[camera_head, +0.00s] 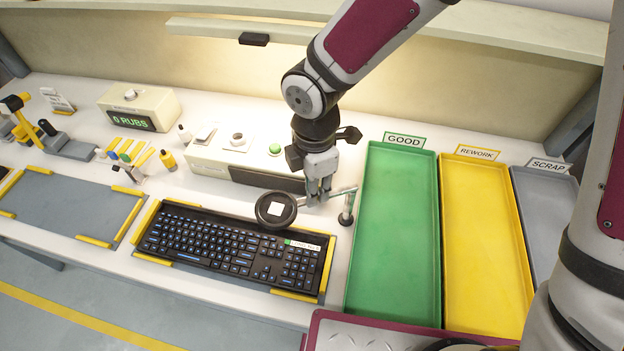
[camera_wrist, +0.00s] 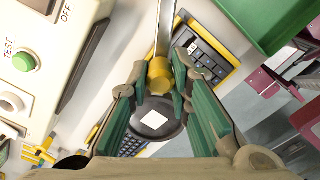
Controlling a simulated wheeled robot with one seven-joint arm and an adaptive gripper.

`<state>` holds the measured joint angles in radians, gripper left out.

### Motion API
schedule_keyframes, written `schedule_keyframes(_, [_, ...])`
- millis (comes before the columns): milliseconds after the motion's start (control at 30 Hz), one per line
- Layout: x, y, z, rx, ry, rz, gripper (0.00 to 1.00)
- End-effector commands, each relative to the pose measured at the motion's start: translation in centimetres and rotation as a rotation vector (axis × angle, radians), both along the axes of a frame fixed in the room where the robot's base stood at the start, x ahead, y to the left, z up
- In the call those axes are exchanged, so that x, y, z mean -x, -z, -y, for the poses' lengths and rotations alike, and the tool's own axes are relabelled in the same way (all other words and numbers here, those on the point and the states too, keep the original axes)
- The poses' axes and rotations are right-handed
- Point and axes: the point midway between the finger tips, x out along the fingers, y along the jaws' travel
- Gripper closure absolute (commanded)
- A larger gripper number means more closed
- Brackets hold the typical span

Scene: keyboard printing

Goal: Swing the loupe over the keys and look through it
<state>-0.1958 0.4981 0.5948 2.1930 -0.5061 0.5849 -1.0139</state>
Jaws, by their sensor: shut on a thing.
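The loupe (camera_head: 276,209) is a round black-rimmed disc with a pale square in its middle. It hangs over the upper right part of the black keyboard (camera_head: 215,245), whose keys glow blue. Its swing arm (camera_head: 343,192) runs to a short post (camera_head: 346,213) at the right of the keyboard. My gripper (camera_head: 319,200) is at the arm, between loupe and post. In the wrist view my gripper (camera_wrist: 160,90) is shut on a yellow knob (camera_wrist: 158,81) of the loupe, with the loupe's disc (camera_wrist: 135,131) below it. The keyboard (camera_wrist: 200,55) also shows there in part.
A green GOOD tray (camera_head: 392,230), yellow REWORK tray (camera_head: 481,240) and grey SCRAP tray (camera_head: 540,200) stand to the right. A pale tester (camera_head: 215,150) with a green button is behind the keyboard. A counter box (camera_head: 138,107) reads 0 RUBS. A grey mat (camera_head: 65,205) lies left.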

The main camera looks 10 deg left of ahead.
Motion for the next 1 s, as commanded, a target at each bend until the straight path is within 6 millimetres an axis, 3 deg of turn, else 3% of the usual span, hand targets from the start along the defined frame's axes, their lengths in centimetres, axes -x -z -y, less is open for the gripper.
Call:
schedule_keyframes(733, [0.70,0.01,0.47,0.003,-0.084,-0.002,1.00])
schedule_keyframes(767, [0.70,0.01,0.47,0.003,-0.084,-0.003,0.74])
schedule_keyframes(833, [0.70,0.01,0.47,0.003,-0.083,-0.002,0.60])
schedule_keyframes(1000, [0.64,0.01,0.43,0.002,-0.083,-0.001,0.60])
